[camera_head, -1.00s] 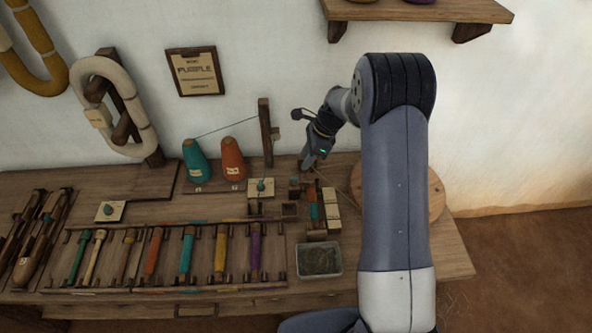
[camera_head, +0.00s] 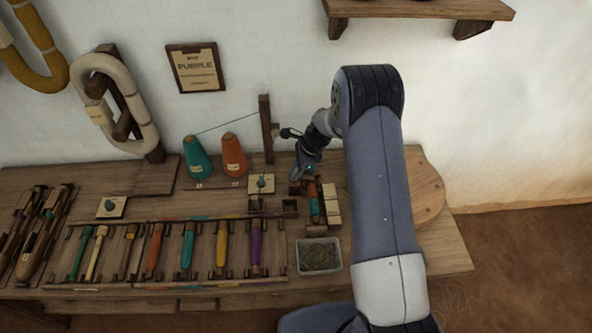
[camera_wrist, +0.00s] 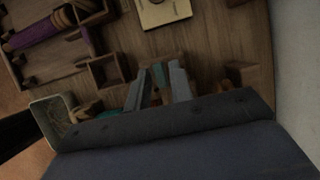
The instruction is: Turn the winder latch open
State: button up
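My gripper (camera_head: 297,174) is over the right part of the bench, at the back end of the small wooden winder (camera_head: 313,204), which has a teal and orange bobbin along it. In the wrist view my gripper (camera_wrist: 160,72) points down at the wood, its two grey fingers apart with a gap between them. The fingers and the wrist housing cover much of the winder there. The latch itself is too small and too hidden to make out, and I cannot tell whether the fingers touch anything.
A cream plate with a teal knob (camera_head: 262,185) lies left of my gripper. A wooden post (camera_head: 266,130) stands behind it, near teal (camera_head: 196,158) and orange (camera_head: 233,156) cones. A grey tray (camera_head: 319,256) and a rack of bobbins (camera_head: 188,250) are in front.

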grip_shut()
jog(key=shift+n, duration=0.4)
jog(key=n+g+b, duration=0.1)
jog(key=n+b, duration=0.1)
jog(key=shift+w+f+n, duration=0.1)
jog(key=shift+w+n, duration=0.05)
jog(key=shift+n, duration=0.15)
jog(key=n+g, duration=0.1)
jog(key=n, duration=0.1)
jog(key=n+h+b, duration=0.1)
jog(key=n, duration=0.1)
jog(key=shift+w+a+n+g, duration=0.1)
jog(key=shift+n+g, duration=0.2)
jog(key=shift+g, duration=0.1)
jog(key=n, duration=0.2)
jog(key=n+g+h+b, duration=0.1)
jog(key=n, duration=0.2)
jog(key=shift+a+h+b, duration=0.15)
jog(key=shift+h+b, duration=0.15)
jog(key=shift+w+n+g+h, duration=0.15)
jog(key=shift+n+h, duration=0.3)
jog(key=shift+n, duration=0.8)
jog(key=shift+s+n+g+h, duration=0.15)
jog(key=shift+n+h, duration=0.3)
jog(key=shift+n, duration=0.8)
jog(key=shift+w, duration=0.1)
